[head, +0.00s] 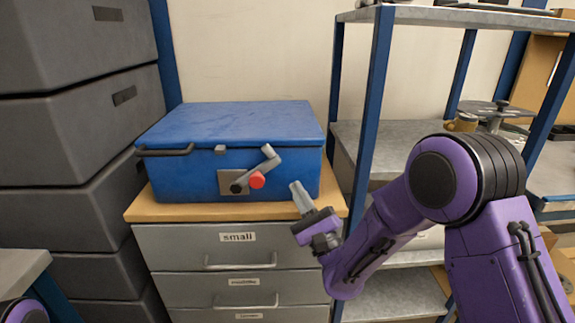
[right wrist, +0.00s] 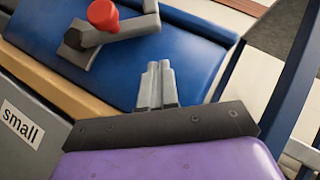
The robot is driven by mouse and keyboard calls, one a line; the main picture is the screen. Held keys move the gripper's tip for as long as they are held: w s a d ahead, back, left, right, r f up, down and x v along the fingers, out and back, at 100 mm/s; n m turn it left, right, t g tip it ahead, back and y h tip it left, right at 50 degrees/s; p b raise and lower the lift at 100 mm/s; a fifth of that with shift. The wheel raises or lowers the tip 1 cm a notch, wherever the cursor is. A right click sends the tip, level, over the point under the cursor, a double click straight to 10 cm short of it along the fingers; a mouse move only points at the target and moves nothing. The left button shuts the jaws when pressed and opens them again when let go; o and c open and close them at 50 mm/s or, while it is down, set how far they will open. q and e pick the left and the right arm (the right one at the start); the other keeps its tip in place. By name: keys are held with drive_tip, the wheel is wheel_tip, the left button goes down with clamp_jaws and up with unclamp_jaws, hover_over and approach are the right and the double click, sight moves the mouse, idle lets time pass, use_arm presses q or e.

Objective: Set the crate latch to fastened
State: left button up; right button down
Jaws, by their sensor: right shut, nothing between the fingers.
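The blue crate (head: 215,150) sits on the wooden top of a drawer cabinet, its lid down. On its front is the latch (head: 256,170), a grey bent lever with a red knob (head: 257,180) and a black pivot on a metal plate. The red knob (right wrist: 102,14) and latch lever (right wrist: 120,30) also show in the right wrist view. My right gripper (head: 296,187) is shut and empty, to the right of the latch and apart from it, in front of the crate. My left gripper is not visible.
The drawer cabinet (head: 228,249) has labelled drawers with bar handles; the top one reads "small". Grey stacked boxes (head: 80,110) stand close on the left. A metal shelf with blue posts (head: 375,95) stands on the right.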

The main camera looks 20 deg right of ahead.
sight(279, 163)
drive_tip(key=a+r, duration=0.1)
drive_tip(key=r, duration=0.1)
drive_tip(key=w+a+r+p, duration=0.1)
drive_tip(key=shift+w+a+r, duration=0.1)
drive_tip(key=shift+a+r, duration=0.1)
drive_tip(key=shift+r, duration=0.2)
drive_tip(key=shift+p, duration=0.3)
